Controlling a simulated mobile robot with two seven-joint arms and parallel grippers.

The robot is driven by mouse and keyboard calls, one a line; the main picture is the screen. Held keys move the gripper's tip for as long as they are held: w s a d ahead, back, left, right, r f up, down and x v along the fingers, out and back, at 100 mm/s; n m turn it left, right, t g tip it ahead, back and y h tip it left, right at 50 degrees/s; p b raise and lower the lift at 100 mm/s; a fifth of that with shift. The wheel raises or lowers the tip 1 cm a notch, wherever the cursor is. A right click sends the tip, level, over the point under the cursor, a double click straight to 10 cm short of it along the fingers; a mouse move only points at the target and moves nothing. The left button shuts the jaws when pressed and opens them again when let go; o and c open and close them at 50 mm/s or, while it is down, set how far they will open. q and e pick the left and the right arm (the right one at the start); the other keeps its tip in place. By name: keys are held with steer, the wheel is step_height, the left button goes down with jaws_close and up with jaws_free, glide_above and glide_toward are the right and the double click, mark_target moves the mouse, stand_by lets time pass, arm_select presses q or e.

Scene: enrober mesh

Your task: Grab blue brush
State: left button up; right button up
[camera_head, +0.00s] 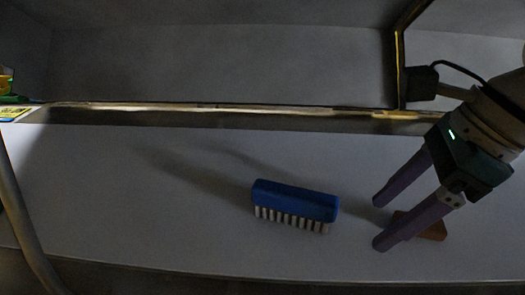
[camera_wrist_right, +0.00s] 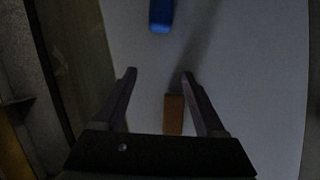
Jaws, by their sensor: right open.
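A blue brush (camera_head: 296,201) with white bristles lies on the white surface near the middle of the head view, its bristles facing the front edge. One end of the blue brush (camera_wrist_right: 161,14) shows at the top of the right wrist view. My right gripper (camera_head: 378,222) is open and empty, to the right of the brush and apart from it. In the right wrist view my right gripper (camera_wrist_right: 158,73) has its two fingers spread, with the brush beyond the tips. My left gripper is not in view.
An orange-brown block (camera_head: 432,226) lies under the right gripper; it also shows between the fingers in the right wrist view (camera_wrist_right: 173,115). The white surface (camera_head: 130,210) left of the brush is clear. A metal rail (camera_head: 220,107) runs along the back. A green and yellow item (camera_head: 12,100) sits at far left.

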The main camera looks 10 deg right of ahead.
mark_target(290, 191)
steer(key=w+a, duration=0.1)
steer(key=a, duration=0.1)
steer(key=w+a, duration=0.1)
steer(key=a, duration=0.1)
steer(key=w+a+p, duration=0.1)
steer(key=a, duration=0.1)
steer(key=shift+r, duration=0.15)
steer(key=w+a, duration=0.2)
steer(key=a, duration=0.1)
steer(key=w+a, duration=0.1)
steer(key=shift+a+f+p, duration=0.2)
steer(key=shift+a+p, duration=0.2)
steer(key=shift+f, duration=0.5)
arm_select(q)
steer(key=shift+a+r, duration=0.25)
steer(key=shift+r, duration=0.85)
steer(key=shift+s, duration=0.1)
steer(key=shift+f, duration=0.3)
arm_select(e)
steer(key=shift+f, duration=0.25)
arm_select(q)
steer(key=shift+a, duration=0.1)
arm_select(e)
steer(key=c, duration=0.3)
jaws_close()
